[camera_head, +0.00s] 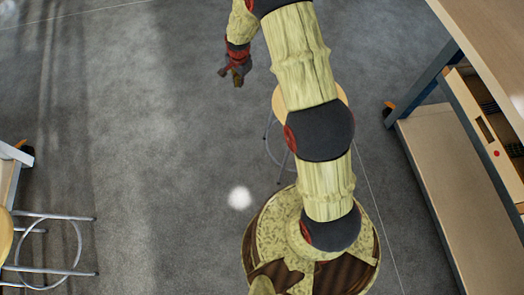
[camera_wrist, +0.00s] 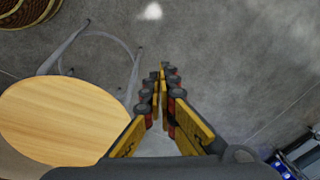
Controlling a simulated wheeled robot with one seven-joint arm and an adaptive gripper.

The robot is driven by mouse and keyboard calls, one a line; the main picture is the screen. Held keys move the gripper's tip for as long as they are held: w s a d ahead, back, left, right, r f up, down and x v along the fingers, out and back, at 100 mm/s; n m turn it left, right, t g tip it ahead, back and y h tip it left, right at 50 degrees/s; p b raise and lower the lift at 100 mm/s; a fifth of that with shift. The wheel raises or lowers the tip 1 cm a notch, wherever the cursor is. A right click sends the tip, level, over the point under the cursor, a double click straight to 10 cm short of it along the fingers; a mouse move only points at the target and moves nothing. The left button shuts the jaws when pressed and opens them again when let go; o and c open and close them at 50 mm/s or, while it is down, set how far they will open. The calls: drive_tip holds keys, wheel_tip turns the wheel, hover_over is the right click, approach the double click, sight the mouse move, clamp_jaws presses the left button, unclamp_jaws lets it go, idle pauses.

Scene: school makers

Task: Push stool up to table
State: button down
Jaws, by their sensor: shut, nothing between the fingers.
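A stool with a round light-wood seat (camera_head: 278,101) and thin metal legs stands on the floor, partly hidden behind my arm in the head view. In the wrist view its seat (camera_wrist: 55,120) fills the lower left, with grey legs and a curved foot ring above it. My gripper (camera_head: 227,76) is left of and beyond the stool in the head view. In the wrist view my gripper (camera_wrist: 160,78) has its fingers together and empty, to the right of the seat, with no clear contact. A wood-topped table (camera_head: 490,30) with a blue-grey frame is at the right.
The table has a low shelf (camera_head: 440,165) and a drawer unit (camera_head: 488,125). Another stool (camera_head: 50,270) with metal legs is at the lower left, beside a furniture edge (camera_head: 14,155). Grey floor (camera_head: 130,110) is clear across the left and middle.

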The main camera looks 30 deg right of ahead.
drive_tip(key=s+d+f+m+b, duration=0.1)
drive_tip(key=s+f+m+b, duration=0.1)
drive_tip(key=f, duration=1.6)
drive_tip(key=s+d+f+m+g+b, duration=0.1)
drive_tip(key=s+d+f+m+b, duration=0.1)
drive_tip(key=f, duration=1.5)
drive_tip(key=s+d+f+m+g+b, duration=0.1)
drive_tip(key=s+f, duration=0.4)
drive_tip(key=f, duration=1.3)
drive_tip(key=shift+s+d+f+m+b, duration=0.4)
drive_tip(key=shift+d+m+b, duration=0.4)
drive_tip(key=shift+m, duration=0.5)
drive_tip(key=shift+s, duration=0.1)
